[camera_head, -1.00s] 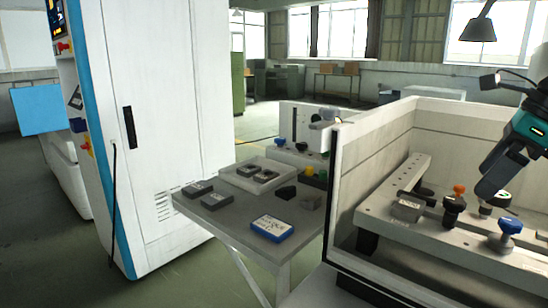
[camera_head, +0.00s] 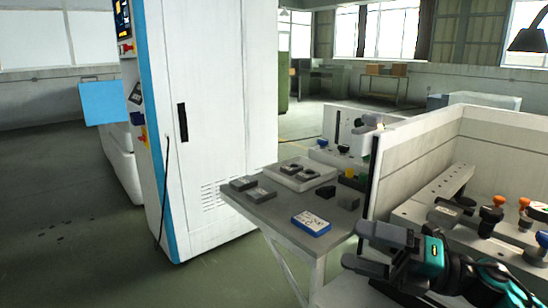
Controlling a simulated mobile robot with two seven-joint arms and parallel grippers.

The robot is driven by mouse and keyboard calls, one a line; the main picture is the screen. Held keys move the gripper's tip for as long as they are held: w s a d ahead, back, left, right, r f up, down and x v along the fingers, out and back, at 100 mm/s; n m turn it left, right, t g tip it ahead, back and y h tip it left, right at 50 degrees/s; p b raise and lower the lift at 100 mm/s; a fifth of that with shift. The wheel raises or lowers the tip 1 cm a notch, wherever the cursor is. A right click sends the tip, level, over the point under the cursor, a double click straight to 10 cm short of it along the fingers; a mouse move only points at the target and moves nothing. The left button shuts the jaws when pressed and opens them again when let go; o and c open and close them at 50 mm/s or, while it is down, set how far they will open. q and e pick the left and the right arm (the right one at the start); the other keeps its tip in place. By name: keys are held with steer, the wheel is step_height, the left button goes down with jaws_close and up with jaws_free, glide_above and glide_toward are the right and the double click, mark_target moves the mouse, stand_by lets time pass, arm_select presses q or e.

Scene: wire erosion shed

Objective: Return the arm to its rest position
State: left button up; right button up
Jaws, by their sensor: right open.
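My right gripper (camera_head: 357,246) is at the lower right, with its two dark grey fingers apart and pointing left. Nothing shows between the fingers. Its black and teal wrist runs off toward the bottom right corner. The gripper appears in front of the machine's open tub, near the lower part of its front corner, and hides part of it. I cannot tell how far it is from the tub wall. My left gripper is not in view.
A grey side table (camera_head: 262,212) carries a blue-and-white box (camera_head: 311,223), a tray (camera_head: 276,177) and dark blocks. The tub (camera_head: 420,160) holds a fixture bar with orange-knobbed and blue-knobbed clamps. A white cabinet (camera_head: 225,100) stands left. Floor at the left is clear.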

step_height(320, 180, down, 14)
steer(key=s+d+m+t+h+p, duration=0.15)
steer(key=m+t+h, duration=0.95)
steer(key=m, duration=1.2)
steer(key=s+f+m+g+h, duration=0.5)
steer(key=s+f+m, duration=0.5)
steer(key=s+f, duration=0.4)
step_height(320, 180, down, 2)
steer(key=shift+s+d+g, duration=0.2)
steer(key=shift+d+g, duration=0.05)
steer(key=shift+g, duration=0.75)
